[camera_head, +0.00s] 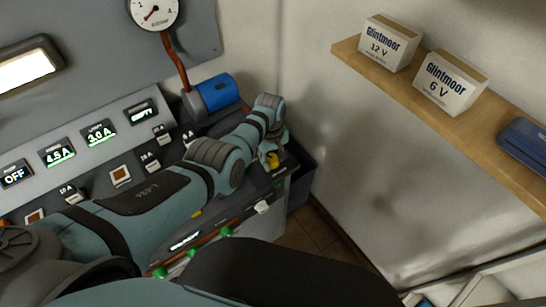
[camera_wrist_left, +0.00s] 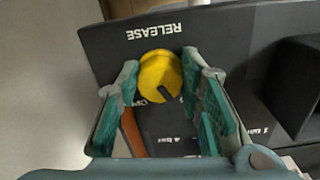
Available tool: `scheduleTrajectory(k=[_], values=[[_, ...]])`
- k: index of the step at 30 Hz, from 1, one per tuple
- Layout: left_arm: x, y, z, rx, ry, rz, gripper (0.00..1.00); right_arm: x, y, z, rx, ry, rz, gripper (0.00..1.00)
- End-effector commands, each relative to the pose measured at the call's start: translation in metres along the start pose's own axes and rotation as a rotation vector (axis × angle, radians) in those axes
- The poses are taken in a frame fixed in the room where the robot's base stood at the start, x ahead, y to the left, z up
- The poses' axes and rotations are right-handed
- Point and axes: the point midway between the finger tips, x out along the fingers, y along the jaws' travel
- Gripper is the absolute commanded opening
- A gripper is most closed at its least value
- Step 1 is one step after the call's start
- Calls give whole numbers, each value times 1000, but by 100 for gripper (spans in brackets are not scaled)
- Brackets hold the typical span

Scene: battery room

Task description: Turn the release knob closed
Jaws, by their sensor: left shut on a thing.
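The release knob (camera_wrist_left: 158,74) is round and yellow with a dark pointer mark. It sits on a dark panel beneath the word RELEASE, which appears upside down in the wrist view. The pointer mark lies toward the lower right there. My left gripper (camera_wrist_left: 161,72) has a teal-padded finger on each side of the knob and is shut on it. In the head view my left gripper (camera_head: 270,149) reaches down to the right end of the console, and a bit of the yellow knob (camera_head: 273,160) shows beside its fingers. My right gripper is not in view.
A blue cylinder (camera_head: 217,92) and a pressure gauge (camera_head: 153,11) stand behind. A wooden shelf (camera_head: 440,108) with two Glintmoor boxes (camera_head: 389,43) is at the right. Some floor (camera_head: 306,232) shows below.

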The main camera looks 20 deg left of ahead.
Motion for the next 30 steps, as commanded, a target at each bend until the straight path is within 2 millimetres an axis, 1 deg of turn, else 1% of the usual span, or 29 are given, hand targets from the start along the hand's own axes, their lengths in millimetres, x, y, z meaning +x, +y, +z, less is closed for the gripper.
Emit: scheduleTrajectory(k=[6, 13, 21, 30], values=[[0, 0, -2, -172, 10, -1, 6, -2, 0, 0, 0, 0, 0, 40], [0, -1, -3, -296, 15, -2, 6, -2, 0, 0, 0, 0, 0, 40], [0, -1, -3, -357, 17, -3, 6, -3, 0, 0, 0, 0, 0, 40], [0, -2, -3, -364, 18, -4, 6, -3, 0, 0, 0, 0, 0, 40]])
